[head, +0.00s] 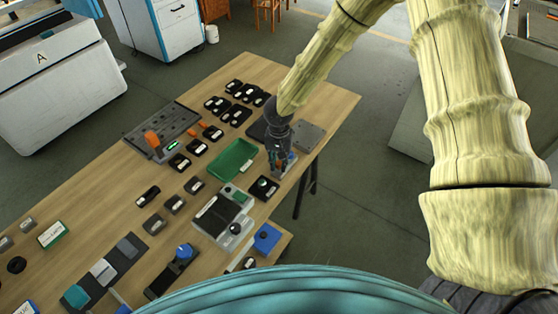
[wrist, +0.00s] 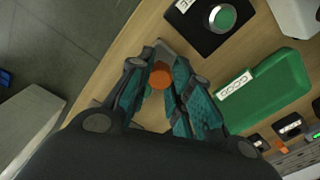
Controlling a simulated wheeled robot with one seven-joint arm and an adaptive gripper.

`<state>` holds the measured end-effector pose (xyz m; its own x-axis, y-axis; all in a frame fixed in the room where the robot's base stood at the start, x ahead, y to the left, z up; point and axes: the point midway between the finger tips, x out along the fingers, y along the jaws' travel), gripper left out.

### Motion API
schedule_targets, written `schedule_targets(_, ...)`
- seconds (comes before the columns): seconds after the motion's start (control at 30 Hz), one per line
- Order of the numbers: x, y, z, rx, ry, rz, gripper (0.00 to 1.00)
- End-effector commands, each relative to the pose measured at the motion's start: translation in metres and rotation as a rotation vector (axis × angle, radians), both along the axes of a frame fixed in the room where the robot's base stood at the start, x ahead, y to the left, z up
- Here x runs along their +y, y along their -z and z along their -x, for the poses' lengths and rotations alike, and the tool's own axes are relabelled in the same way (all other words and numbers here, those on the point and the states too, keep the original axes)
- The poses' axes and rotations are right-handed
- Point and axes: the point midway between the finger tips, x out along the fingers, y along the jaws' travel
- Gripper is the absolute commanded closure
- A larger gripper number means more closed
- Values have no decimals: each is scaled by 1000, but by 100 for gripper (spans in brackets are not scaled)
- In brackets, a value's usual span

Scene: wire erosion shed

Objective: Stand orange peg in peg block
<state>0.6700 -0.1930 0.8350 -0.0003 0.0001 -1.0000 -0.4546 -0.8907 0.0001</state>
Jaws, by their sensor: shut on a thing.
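My gripper (wrist: 158,82) is shut on the orange peg (wrist: 160,72), whose round orange end shows between the teal finger pads in the wrist view. In the head view my gripper (head: 279,166) is low over the right side of the wooden table, and I cannot make out the peg there. A small greyish piece shows just beyond the fingertips in the wrist view, partly hidden by them. I cannot tell whether it is the peg block, or whether the peg touches anything below.
A black block with a green round top (head: 263,187) stands close to my gripper; it also shows in the wrist view (wrist: 207,38). A green tray (head: 233,161) lies left of the gripper. A grey plate (head: 309,135) lies behind, near the table's right edge. Several black labelled blocks lie farther back.

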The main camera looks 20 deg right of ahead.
Motion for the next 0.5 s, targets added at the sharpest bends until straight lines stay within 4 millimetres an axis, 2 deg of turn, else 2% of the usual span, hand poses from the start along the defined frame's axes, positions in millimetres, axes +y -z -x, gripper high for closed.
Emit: schedule_targets(0.5,0,-2,0,1,1,0,95)
